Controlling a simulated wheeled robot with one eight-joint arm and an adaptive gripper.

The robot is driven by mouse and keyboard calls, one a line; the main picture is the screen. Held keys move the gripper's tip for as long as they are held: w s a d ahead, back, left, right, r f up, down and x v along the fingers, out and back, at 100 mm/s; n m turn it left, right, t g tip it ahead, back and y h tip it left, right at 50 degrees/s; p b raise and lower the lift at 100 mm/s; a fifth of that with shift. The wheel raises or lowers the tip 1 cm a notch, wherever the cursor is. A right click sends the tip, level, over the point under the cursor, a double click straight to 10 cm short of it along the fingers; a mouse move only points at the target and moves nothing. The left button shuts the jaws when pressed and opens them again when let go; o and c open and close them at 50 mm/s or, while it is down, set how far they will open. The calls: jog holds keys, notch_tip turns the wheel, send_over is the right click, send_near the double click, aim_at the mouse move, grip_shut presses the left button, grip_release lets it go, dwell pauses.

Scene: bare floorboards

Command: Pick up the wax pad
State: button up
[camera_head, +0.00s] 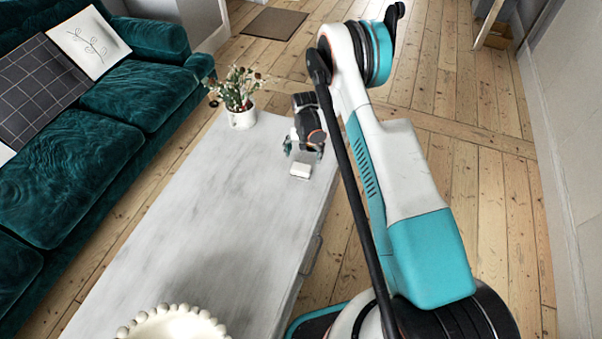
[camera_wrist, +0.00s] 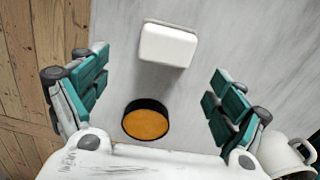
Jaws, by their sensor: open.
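A round, low disc with an orange-brown top and a black rim, which looks like the wax pad (camera_wrist: 146,120), lies flat on the pale marbled table (camera_head: 190,210). In the wrist view it sits between the two fingers, left of centre and near the palm. My gripper (camera_wrist: 158,85) is open and empty above the table, its teal-padded fingers wide apart, not touching the disc. In the head view my gripper (camera_head: 304,148) is over the table's right edge area, and I cannot make out the disc there.
A white rounded block (camera_wrist: 167,44) lies close beyond the disc; it also shows in the head view (camera_head: 300,170). A white pot of flowers (camera_head: 241,118) stands near the table's far end; a beaded white bowl (camera_head: 172,325) is at the near end. The middle is clear.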

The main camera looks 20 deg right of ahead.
aim_at(301, 167)
notch_tip(301, 167, down, 3)
jog(key=shift+r+b, duration=0.1)
jog(key=shift+b, duration=0.2)
jog(key=shift+s+a+f+b, duration=0.1)
jog(key=shift+a+f+b, duration=0.1)
jog(key=shift+f+b, duration=0.5)
jog(key=shift+s+a+f+b, duration=0.1)
jog(key=shift+a+f+b, duration=0.15)
jog(key=shift+f, duration=0.85)
jog(key=shift+s+a+f+b, duration=0.15)
jog(key=shift+f+b, duration=0.35)
jog(key=shift+f, duration=0.4)
jog(key=shift+w, duration=0.1)
jog(key=shift+r, duration=0.1)
jog(key=c, duration=1.2)
